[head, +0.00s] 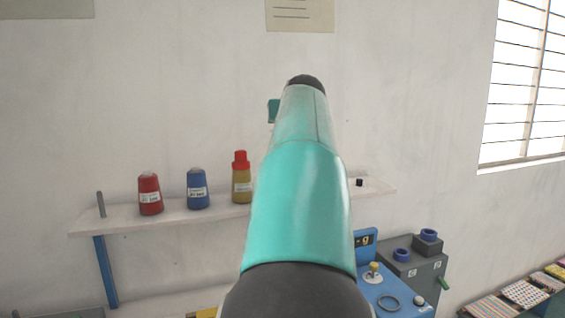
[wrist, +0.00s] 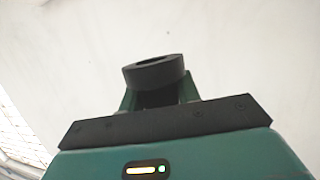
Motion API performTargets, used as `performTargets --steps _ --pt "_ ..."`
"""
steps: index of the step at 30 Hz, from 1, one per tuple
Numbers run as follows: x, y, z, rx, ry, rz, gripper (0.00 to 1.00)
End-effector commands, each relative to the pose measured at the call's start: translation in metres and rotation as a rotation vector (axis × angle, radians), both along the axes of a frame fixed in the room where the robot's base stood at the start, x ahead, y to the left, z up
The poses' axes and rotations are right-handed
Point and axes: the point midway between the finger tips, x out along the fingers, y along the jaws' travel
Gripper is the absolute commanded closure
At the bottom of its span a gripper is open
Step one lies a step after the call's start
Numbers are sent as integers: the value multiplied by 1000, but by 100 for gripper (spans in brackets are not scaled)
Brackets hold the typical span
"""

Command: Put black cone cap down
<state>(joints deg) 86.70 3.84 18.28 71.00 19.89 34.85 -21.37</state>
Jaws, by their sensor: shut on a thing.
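The black cone cap (wrist: 155,75), a short round piece with a hole in its top, sits between the fingers of my gripper (wrist: 160,92) in the wrist view. My gripper is shut on it, with plain white wall behind. In the head view my arm hides the cap; only a small green part that may be my gripper (head: 273,110) shows beside the arm, above the shelf. On the white shelf (head: 225,215) stand a red cone (head: 150,194), a blue cone (head: 197,189) and a yellow cone (head: 241,186) with a red cap (head: 240,160).
A grey peg (head: 101,204) stands at the shelf's left end. A small black piece (head: 359,182) is at its right end. Below right are a blue box (head: 400,299) with a ring (head: 388,303) and a grey box (head: 423,268) with blue rings. My arm hides the shelf's middle.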

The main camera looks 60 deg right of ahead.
Motion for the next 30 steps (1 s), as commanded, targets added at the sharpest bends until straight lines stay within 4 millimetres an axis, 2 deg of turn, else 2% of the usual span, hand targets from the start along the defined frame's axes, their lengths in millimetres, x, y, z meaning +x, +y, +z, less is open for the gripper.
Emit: performTargets --steps 13,18,26,30 --pt "50 -79 -41 2 -1 4 89" --pt "62 -100 -73 2 -1 2 89" --pt "71 -115 -93 0 0 2 89" --pt "73 -119 -111 1 0 0 89"
